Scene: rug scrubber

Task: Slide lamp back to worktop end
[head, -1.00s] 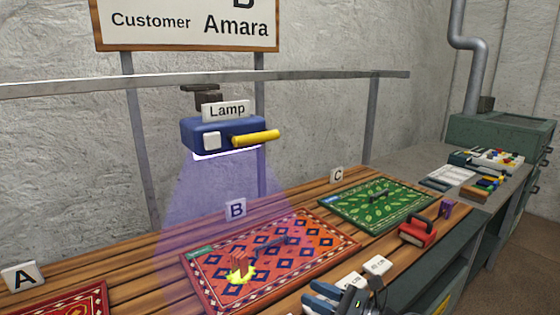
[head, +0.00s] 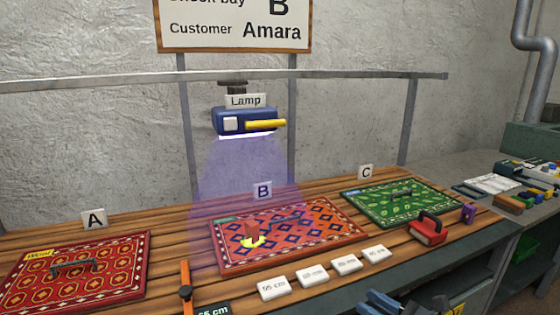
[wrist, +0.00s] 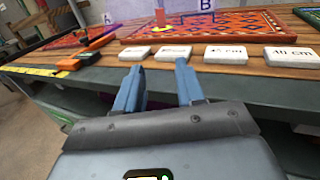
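The blue lamp (head: 230,123) hangs from a grey overhead rail (head: 340,76) above rug B (head: 325,228). It has a yellow handle (head: 265,124) and a "Lamp" label. Its violet light falls on the left part of rug B, where a bright yellow patch shows beside a small red block (head: 251,232). The wooden worktop (head: 180,235) runs below the rail. My gripper (wrist: 157,76) has its two blue fingers apart with nothing between them. In the head view it shows at the bottom edge (head: 392,303), in front of the worktop and well away from the lamp.
Rug A (head: 125,272) lies left and rug C (head: 425,208) right. Several white size tiles (head: 312,275) line the front edge. A red-handled block (head: 427,233) sits front right. Space between lamp and wall signs is open.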

